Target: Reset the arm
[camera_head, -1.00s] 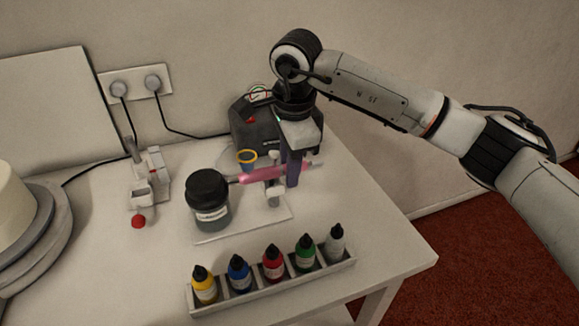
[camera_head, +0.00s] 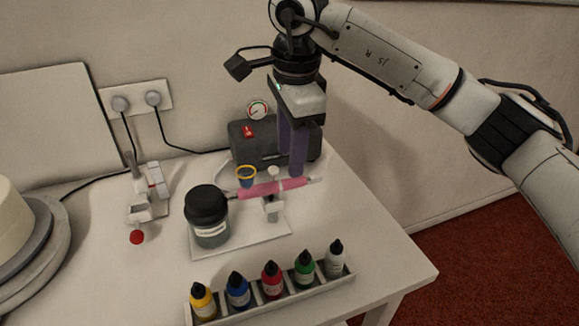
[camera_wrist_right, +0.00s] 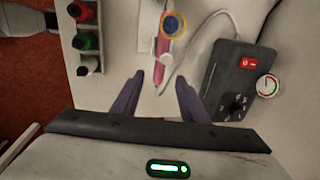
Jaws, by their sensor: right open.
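My right gripper (camera_head: 297,168) hangs fingers-down above the back right of the table, its purple fingers in front of the dark compressor. In the right wrist view the gripper (camera_wrist_right: 159,78) is open, with nothing between its fingers. Beyond the fingertips is the pink airbrush (camera_wrist_right: 160,50), which rests on a small white stand in the head view (camera_head: 270,188). The airbrush has a blue cup with a yellow rim. My left gripper is not in view.
A dark compressor (camera_head: 240,142) with a gauge and red switch stands by the wall. A black-lidded jar (camera_head: 208,218) stands left of the airbrush. A rack (camera_head: 228,308) of several colour bottles lies at the front. A turntable (camera_head: 50,245) with a cake is at the left edge.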

